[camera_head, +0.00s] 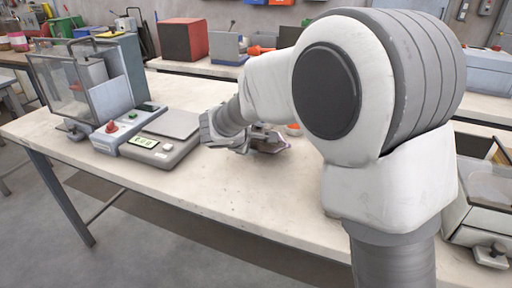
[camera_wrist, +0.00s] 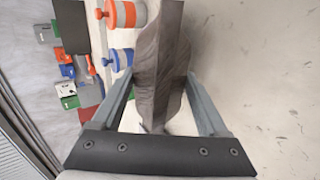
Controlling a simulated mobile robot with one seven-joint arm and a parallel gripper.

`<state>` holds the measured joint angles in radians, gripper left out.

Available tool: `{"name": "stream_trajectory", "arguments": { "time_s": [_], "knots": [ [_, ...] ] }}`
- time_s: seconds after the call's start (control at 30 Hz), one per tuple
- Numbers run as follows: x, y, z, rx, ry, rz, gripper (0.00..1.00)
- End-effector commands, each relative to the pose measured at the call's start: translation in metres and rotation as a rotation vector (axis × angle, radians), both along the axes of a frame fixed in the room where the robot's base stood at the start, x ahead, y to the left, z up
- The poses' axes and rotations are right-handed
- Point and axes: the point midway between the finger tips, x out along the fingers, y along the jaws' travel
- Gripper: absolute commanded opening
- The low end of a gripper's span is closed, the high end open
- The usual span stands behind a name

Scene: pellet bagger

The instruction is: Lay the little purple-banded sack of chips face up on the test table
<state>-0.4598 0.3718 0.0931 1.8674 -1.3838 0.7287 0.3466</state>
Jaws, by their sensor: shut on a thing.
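My gripper (camera_wrist: 160,88) is shut on a grey-brown sack (camera_wrist: 163,62), which stands between its two fingers in the wrist view. The sack looks on edge there, with its broad faces turned toward the fingers. In the head view my gripper (camera_head: 252,138) is low over the pale table (camera_head: 215,205), right of the scale. A small dark, purplish part of the sack (camera_head: 272,148) shows beyond it. I cannot tell whether the sack touches the table. Its purple band and printed face cannot be made out.
A scale (camera_head: 160,152) and a clear-sided machine (camera_head: 95,90) stand on the table's left. A metal bin (camera_head: 480,205) is at the right. The table's front middle is clear.

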Motion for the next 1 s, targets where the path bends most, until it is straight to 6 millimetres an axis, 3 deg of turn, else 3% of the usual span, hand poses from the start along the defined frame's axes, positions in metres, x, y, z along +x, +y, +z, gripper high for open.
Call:
{"name": "stream_trajectory", "arguments": {
  "time_s": [1.0],
  "knots": [
    [-0.025, 0.008, -0.029, -0.105, -0.275, -0.003, 0.00]
  ]
}}
